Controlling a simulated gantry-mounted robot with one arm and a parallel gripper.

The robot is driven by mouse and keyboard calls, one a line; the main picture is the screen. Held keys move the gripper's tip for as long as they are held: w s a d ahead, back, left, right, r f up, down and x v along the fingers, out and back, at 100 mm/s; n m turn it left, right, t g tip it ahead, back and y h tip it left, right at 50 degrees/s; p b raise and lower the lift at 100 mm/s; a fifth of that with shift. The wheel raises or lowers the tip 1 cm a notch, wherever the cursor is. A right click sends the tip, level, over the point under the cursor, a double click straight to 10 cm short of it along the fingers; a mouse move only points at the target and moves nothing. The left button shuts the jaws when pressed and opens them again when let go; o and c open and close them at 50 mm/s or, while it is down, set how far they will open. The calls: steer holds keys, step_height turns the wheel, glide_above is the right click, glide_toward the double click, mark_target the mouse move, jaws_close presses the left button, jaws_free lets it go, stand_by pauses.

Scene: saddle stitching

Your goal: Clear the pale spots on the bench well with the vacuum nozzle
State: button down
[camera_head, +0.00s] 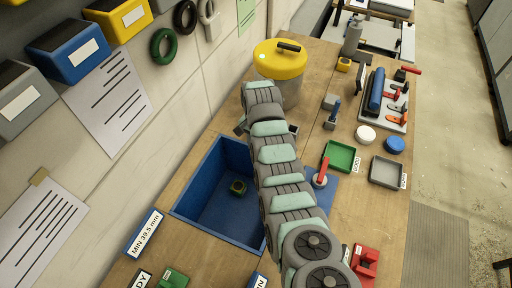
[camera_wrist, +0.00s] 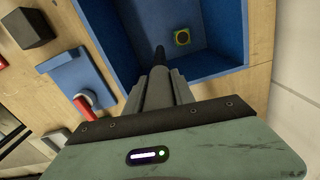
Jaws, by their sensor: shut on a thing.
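The bench well is a blue-walled recess (camera_head: 190,190) left of my arm in the head view; it also fills the top middle of the wrist view (camera_wrist: 115,32). Its floor shows a small dark block with a yellow-green top (camera_head: 238,187), also in the wrist view (camera_wrist: 182,37). I cannot make out any pale spots. My gripper (camera_wrist: 159,74) is shut on a slim dark tube, seemingly the vacuum nozzle (camera_wrist: 160,53), whose tip points toward the well. I cannot tell its height above the floor. In the head view my arm hides the gripper and nozzle.
A canister with a yellow lid (camera_head: 280,61) stands behind the well. A blue plate with a red-handled tool (camera_head: 321,174) lies right of my arm, with a green tray (camera_head: 341,156) and a grey tray (camera_head: 386,171) beyond. A wall borders the bench at left.

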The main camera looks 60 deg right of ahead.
step_height(320, 180, up, 10)
steer(key=shift+w+f+p, duration=0.1)
steer(key=shift+f+p, duration=0.15)
steer(key=shift+p, duration=0.7)
step_height(320, 180, up, 6)
steer(key=p, duration=0.5)
steer(key=shift+r+p, duration=0.15)
steer(key=shift+p, duration=0.25)
steer(key=s+d+r+n, duration=0.1)
steer(key=s+d+r, duration=0.25)
steer(key=s, duration=0.55)
steer(key=s+d+r, duration=0.2)
steer(key=s+d, duration=0.2)
steer(key=s, duration=0.5)
steer(key=s+d+r+n, duration=0.15)
steer(key=s+d, duration=0.25)
steer(key=s, duration=0.5)
steer(key=s+a, duration=0.3)
steer(key=s, duration=0.7)
steer(key=shift+r, duration=0.45)
steer(key=shift+d, duration=0.1)
